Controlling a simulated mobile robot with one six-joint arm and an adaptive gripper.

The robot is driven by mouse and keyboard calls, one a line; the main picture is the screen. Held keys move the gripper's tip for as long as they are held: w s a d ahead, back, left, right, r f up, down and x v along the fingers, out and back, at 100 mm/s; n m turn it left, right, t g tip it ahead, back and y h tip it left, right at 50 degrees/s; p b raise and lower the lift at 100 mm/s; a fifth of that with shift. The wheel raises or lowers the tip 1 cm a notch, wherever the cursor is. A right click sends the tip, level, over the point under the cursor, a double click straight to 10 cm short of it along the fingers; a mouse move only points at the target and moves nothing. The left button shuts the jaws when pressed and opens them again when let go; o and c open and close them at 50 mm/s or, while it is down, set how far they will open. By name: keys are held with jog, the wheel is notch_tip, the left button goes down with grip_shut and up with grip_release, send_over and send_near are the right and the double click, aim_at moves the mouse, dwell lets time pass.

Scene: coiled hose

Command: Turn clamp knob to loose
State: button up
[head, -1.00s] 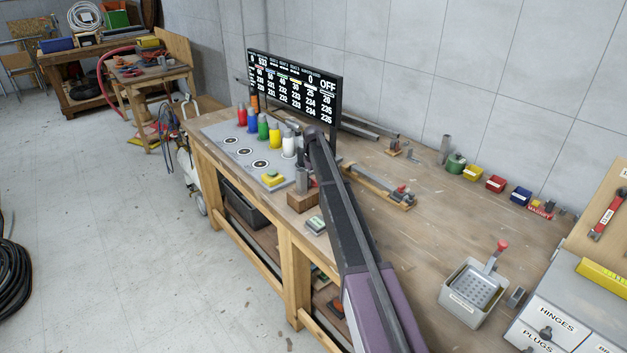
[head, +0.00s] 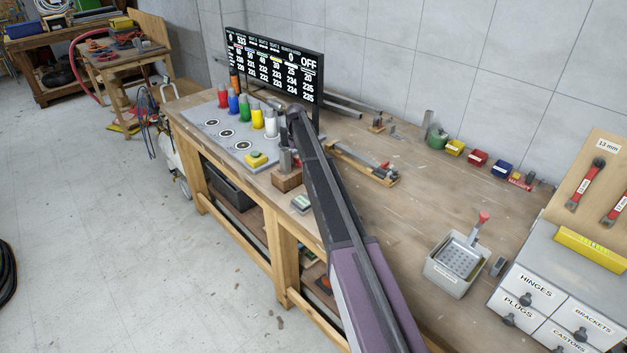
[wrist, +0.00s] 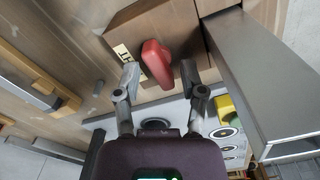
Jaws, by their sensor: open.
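The red clamp knob (wrist: 157,63) shows in the wrist view on the face of a brown wooden block (wrist: 165,25), its elongated grip slightly tilted. A pale label with dark letters (wrist: 128,57) is on the block left of the knob; I cannot read it fully. My gripper (wrist: 160,77) is open, with one fingertip on each side of the knob. I cannot tell whether either finger touches it. In the head view the wooden block (head: 287,181) stands at the bench's front edge, and the knob cannot be made out there.
A grey metal bar (wrist: 250,80) extends close to the right finger in the wrist view. In the head view, a grey board (head: 205,130) with coloured bottles and a yellow button (head: 256,159) lies left of the block. A black display (head: 275,62) stands behind.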

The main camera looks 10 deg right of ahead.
jog(key=m, duration=0.4)
jog(key=shift+m, duration=0.3)
notch_tip(320, 180, up, 14)
jog(key=p, duration=1.4)
jog(key=s+f+b, duration=0.1)
jog(key=s, duration=2.8)
jog(key=shift+s+a+f+m+t+b, duration=0.2)
jog(key=shift+f+m+t+b, duration=0.1)
jog(key=shift+f+b, duration=0.1)
jog(key=o, duration=0.5)
jog(key=shift+w, duration=0.2)
jog(key=shift+o, duration=0.8)
jog(key=shift+w, duration=0.3)
jog(key=r+m+p, duration=0.2)
jog(key=m, duration=0.8)
send_over(298, 159)
jog(key=shift+w+f, duration=0.1)
jog(key=shift+f, duration=0.05)
jog(key=shift+f, duration=0.15)
